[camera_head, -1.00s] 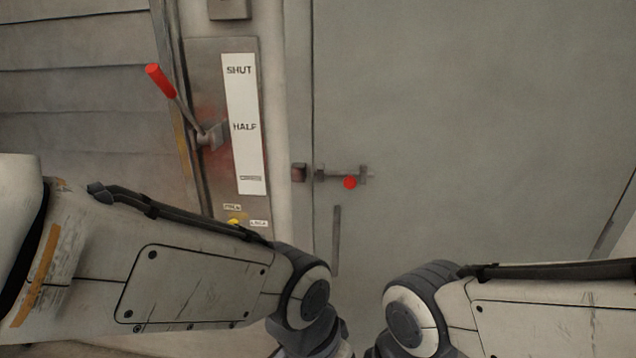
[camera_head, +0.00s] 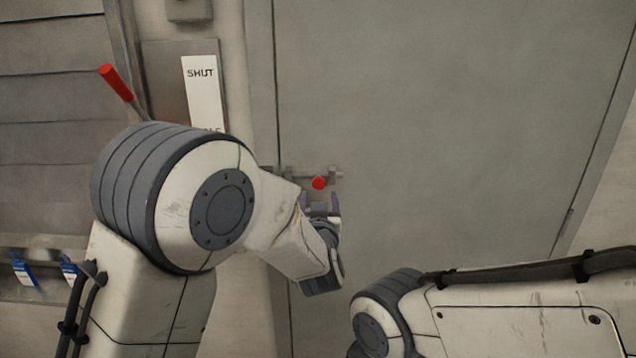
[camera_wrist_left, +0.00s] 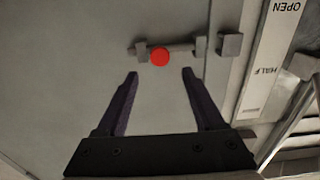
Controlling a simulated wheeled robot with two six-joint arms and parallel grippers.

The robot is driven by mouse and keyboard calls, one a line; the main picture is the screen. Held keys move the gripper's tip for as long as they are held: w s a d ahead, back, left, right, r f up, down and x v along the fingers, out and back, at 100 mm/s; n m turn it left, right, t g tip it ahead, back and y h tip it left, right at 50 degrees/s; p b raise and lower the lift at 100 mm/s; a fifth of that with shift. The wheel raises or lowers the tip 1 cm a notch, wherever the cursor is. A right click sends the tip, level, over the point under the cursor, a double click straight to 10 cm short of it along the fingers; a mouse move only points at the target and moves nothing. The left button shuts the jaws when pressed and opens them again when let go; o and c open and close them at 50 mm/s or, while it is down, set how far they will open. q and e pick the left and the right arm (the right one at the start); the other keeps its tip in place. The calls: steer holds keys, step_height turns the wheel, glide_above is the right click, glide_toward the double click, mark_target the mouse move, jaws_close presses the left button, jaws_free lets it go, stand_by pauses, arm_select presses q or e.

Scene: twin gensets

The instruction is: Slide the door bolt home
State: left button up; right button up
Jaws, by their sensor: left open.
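The door bolt (camera_head: 332,175) is a short grey bar in brackets on the grey door (camera_head: 440,110), with a round red knob (camera_head: 319,183). The left wrist view shows the bolt (camera_wrist_left: 181,49) and its red knob (camera_wrist_left: 160,57) too. A separate square grey block (camera_wrist_left: 230,45) sits beyond the bolt's frame-side end, with a small gap between them. My left gripper (camera_head: 320,200) is open and empty just below the knob. In the left wrist view its fingertips (camera_wrist_left: 160,73) lie either side of the knob, a little short of it. My right gripper is out of view.
A red-handled lever (camera_head: 116,83) and a plate marked SHUT (camera_head: 201,85) are left of the door, partly behind my left arm. My right arm is at the lower right. The door face right of the bolt is clear.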

mark_target(318, 183)
arm_select(q)
steer(key=w+p, duration=0.3)
steer(key=w, duration=0.5)
steer(key=shift+w, duration=0.45)
jaws_close()
stand_by(0.9)
